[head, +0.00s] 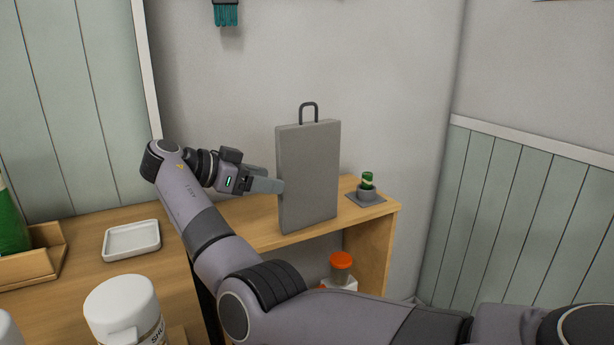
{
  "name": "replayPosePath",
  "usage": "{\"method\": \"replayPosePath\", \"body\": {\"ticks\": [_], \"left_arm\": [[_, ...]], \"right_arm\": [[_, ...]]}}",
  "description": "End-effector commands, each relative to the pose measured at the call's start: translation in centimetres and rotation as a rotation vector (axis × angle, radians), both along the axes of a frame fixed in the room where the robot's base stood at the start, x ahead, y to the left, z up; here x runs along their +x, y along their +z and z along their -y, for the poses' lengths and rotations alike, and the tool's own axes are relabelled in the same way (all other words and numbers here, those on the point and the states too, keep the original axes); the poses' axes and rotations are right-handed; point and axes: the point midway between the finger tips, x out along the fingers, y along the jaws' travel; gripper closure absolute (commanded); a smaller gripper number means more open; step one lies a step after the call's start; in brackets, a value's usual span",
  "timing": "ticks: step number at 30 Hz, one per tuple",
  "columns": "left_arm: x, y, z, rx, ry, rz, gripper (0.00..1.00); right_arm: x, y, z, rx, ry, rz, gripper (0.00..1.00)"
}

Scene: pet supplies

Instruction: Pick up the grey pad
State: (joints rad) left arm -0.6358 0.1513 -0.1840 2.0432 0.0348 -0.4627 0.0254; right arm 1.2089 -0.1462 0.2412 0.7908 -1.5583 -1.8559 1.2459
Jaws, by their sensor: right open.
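The grey pad (309,178) is a flat upright slab with a dark loop handle on its top edge. It stands on the wooden shelf unit near its right end. My right gripper (268,186) is at the left edge of the pad, with its fingers pointing right. The jaws are open. The fingertips meet the pad's left edge in the picture; I cannot tell if they touch it or straddle it. My left gripper is not in view.
A small green-and-white item in a grey holder (367,193) stands right of the pad. A white tray (131,239), a white bottle (122,308) and a wooden box (32,262) are at the left. An orange-capped jar (341,267) sits below the shelf top. A wall is close behind.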

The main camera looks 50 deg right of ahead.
Motion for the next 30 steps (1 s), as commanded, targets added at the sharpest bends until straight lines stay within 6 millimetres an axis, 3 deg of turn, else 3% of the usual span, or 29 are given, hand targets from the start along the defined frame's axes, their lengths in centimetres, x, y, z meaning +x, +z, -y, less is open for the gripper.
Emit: {"method": "replayPosePath", "body": {"ticks": [8,21,29,30], "left_arm": [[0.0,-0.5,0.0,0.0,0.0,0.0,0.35],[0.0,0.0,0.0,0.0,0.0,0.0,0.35],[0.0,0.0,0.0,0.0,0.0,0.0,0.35],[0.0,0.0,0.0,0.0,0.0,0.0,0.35]], "right_arm": [[-0.3,-1.0,1.2,0.0,-0.003,0.001,0.35],[-1.5,-2.8,6.3,0.0,-0.001,-0.001,0.35],[-1.5,-3.0,6.6,0.0,0.001,-0.002,0.35],[-1.5,-3.0,6.6,0.0,0.001,-0.002,0.45]]}}
